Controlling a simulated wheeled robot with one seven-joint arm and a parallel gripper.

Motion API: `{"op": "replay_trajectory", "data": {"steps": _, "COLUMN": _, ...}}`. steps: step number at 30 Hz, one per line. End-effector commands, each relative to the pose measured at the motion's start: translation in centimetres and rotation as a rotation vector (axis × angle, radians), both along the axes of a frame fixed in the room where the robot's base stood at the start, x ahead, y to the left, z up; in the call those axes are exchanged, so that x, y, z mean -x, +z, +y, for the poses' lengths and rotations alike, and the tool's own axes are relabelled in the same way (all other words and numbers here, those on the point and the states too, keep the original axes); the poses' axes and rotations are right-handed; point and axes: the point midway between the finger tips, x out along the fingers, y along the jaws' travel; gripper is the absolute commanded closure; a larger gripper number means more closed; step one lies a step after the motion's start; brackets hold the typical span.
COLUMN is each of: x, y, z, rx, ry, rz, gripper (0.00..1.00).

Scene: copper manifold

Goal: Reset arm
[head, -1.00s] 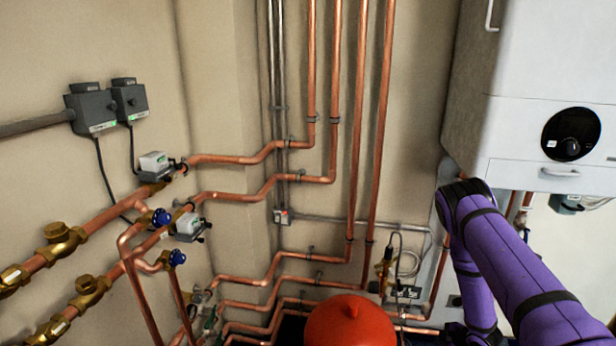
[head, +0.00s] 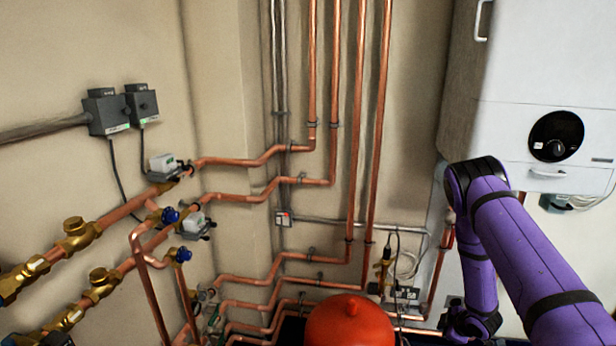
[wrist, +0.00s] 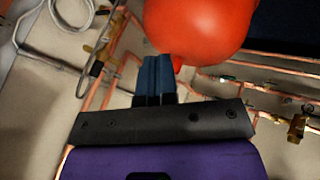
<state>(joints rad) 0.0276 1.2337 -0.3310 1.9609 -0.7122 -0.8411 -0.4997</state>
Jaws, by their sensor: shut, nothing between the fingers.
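My purple arm (head: 525,250) is bent in front of the white boiler at the right of the head view. Its forearm hangs down, and the gripper itself is not clear there. In the wrist view my gripper (wrist: 157,62) shows as two dark blue fingers pressed together with nothing between them. The fingertips appear close to the lower edge of the red vessel (wrist: 200,25), but I cannot tell whether they touch it. The red vessel (head: 349,322) also shows at the bottom middle of the head view.
The white boiler (head: 535,90) hangs at the right behind my arm. Copper pipes (head: 352,130) run up the back wall and along the left wall. Brass valves (head: 75,236) and grey boxes (head: 106,112) sit on the left. A grey cable (wrist: 70,18) loops at the wrist view's upper left.

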Motion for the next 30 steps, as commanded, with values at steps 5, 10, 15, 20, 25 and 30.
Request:
{"op": "replay_trajectory", "data": {"steps": 5, "x": -2.0, "y": 4.8, "z": -0.1, "rx": 0.014, "ry": -0.072, "rz": -0.015, "gripper": 1.00}}
{"op": "replay_trajectory", "data": {"steps": 10, "x": -3.7, "y": 11.2, "z": -0.1, "rx": 0.025, "ry": -0.176, "rz": -0.024, "gripper": 1.00}}
{"op": "replay_trajectory", "data": {"steps": 15, "x": -4.3, "y": 17.6, "z": 0.0, "rx": 0.022, "ry": -0.283, "rz": -0.028, "gripper": 1.00}}
{"op": "replay_trajectory", "data": {"steps": 20, "x": -4.1, "y": 23.6, "z": 0.4, "rx": 0.008, "ry": -0.378, "rz": -0.029, "gripper": 1.00}}
{"op": "replay_trajectory", "data": {"steps": 25, "x": -2.9, "y": 29.7, "z": 0.9, "rx": -0.017, "ry": -0.477, "rz": -0.025, "gripper": 1.00}}
{"op": "replay_trajectory", "data": {"steps": 30, "x": -0.9, "y": 35.4, "z": 1.7, "rx": -0.050, "ry": -0.567, "rz": -0.016, "gripper": 1.00}}
